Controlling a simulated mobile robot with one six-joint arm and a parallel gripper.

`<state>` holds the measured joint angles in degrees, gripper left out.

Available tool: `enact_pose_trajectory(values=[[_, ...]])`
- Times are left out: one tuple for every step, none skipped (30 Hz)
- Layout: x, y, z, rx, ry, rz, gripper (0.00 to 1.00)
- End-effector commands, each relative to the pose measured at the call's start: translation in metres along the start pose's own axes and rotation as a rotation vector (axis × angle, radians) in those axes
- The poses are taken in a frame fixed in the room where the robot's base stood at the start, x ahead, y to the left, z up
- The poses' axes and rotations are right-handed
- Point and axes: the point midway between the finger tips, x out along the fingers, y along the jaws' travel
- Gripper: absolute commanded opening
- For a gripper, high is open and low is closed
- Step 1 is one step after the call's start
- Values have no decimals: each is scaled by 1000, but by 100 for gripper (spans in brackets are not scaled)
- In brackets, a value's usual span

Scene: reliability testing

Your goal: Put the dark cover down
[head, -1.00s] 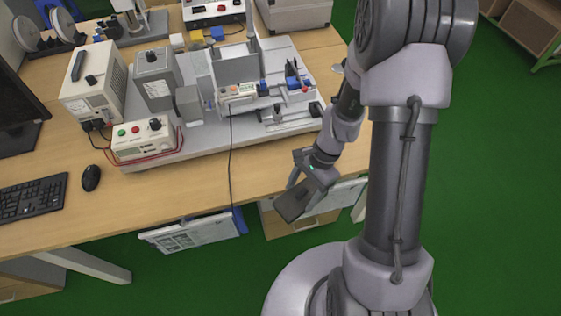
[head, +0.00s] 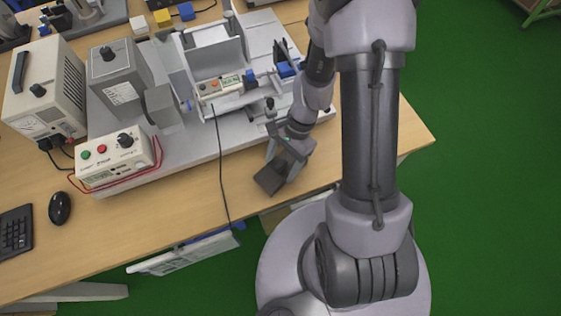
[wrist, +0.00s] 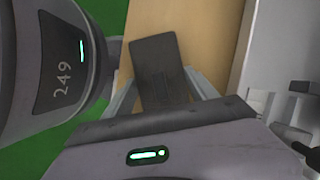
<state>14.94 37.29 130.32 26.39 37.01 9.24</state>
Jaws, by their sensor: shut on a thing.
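The dark cover (head: 270,179) is a flat, dark grey rectangular piece. My gripper (head: 281,166) is shut on it and holds it over the front part of the wooden table, beside the grey test platform. In the wrist view the dark cover (wrist: 157,70) lies between my two fingers (wrist: 160,92), with bare wood and green floor behind it. The part between the fingers is partly hidden. I cannot tell whether the cover touches the table or hangs above it.
The grey platform (head: 190,152) carries a test rig, a control box (head: 118,157) with red wires and a grey box (head: 116,80). A black cable (head: 221,170) runs down the table front. Bare wood (head: 170,215) lies left of the cable. A mouse (head: 60,208) is at far left.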

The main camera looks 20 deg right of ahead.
Motion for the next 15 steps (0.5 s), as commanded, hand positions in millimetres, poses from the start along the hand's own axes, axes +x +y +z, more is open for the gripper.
enact_pose_trajectory(values=[[3, 0, -1, 0, 0, 0, 26], [2, 0, -1, 0, 0, 0, 73], [2, 0, -1, 0, 0, 0, 80], [1, 0, -1, 0, 0, 0, 86], [1, 0, -1, 0, 0, 0, 89], [1, 0, -1, 0, 0, 0, 89], [1, 0, -1, 0, 0, 0, 89], [1, 0, -1, 0, 0, 0, 89], [1, 0, -1, 0, 0, 0, 89], [1, 0, -1, 0, 0, 0, 89], [1, 0, -1, 0, 0, 0, 89], [1, 0, 0, 0, 0, 0, 89], [1, 0, 0, 0, 0, 0, 89], [-1, 0, 1, 0, 0, 0, 89], [-6, 0, 2, 0, 0, 0, 89]])
